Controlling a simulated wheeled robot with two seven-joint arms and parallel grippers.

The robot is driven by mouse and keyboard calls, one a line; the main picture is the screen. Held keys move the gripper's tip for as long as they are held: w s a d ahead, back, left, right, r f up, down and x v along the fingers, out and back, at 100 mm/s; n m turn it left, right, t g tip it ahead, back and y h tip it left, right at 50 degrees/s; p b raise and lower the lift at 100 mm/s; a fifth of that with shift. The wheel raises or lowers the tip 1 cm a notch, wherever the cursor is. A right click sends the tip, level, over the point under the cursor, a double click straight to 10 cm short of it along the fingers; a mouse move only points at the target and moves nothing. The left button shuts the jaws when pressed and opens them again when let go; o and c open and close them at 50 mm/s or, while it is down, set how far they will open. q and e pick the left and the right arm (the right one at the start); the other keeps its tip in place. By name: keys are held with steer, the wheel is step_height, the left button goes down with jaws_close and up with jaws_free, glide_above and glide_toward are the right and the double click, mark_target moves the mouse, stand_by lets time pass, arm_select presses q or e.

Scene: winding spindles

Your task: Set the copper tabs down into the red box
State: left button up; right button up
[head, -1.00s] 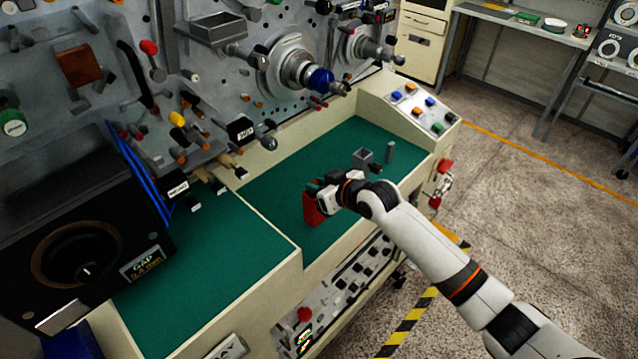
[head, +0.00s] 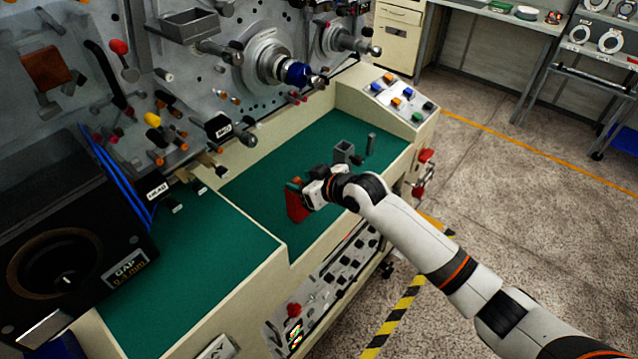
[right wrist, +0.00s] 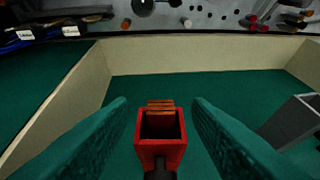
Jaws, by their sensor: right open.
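The red box (head: 297,207) stands on the green bench mat, and it also shows in the right wrist view (right wrist: 161,153). The copper tabs (right wrist: 160,105) show as short orange-brown strips at the box's open top, by its far edge. I cannot tell how deep they sit. My right gripper (head: 296,184) is at the top of the box. In the right wrist view its two teal fingers (right wrist: 160,112) are spread apart, one on each side of the box and tabs, with gaps visible. My left gripper is not in view.
A grey open-topped holder (head: 344,152) and a grey post (head: 371,144) stand on the mat (head: 262,178) beyond my right gripper. A panel with knobs and spindles (head: 270,62) rises behind. A raised bench section and black gauge box (head: 70,262) are at left.

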steer(key=b+v, duration=0.2)
steer(key=v, duration=0.9)
steer(key=d+f+m+h+b, duration=0.15)
steer(key=d+f, duration=0.35)
steer(key=f, duration=1)
steer(key=d+f+m+h+b, duration=0.1)
steer(key=d+f+m+h, duration=0.3)
steer(key=f, duration=1)
steer(key=s+d+f+g+h+b, duration=0.1)
steer(key=s+d+f+g, duration=0.15)
steer(key=s+f, duration=0.6)
steer(key=s+d+f+g, duration=0.1)
steer(key=s+d+f, duration=0.4)
steer(key=f, duration=0.6)
steer(key=s+f+g, duration=0.1)
steer(key=s+f, duration=0.4)
steer(key=s, duration=0.6)
steer(key=s+f+g+h+b, duration=0.1)
steer(key=s+f, duration=0.3)
steer(key=s, duration=0.7)
steer(key=s+f+g, duration=0.3)
steer(key=s+f, duration=0.2)
steer(key=s, duration=0.6)
steer(key=shift+s+a+f+b, duration=0.35)
steer(key=shift+s+a+b, duration=0.05)
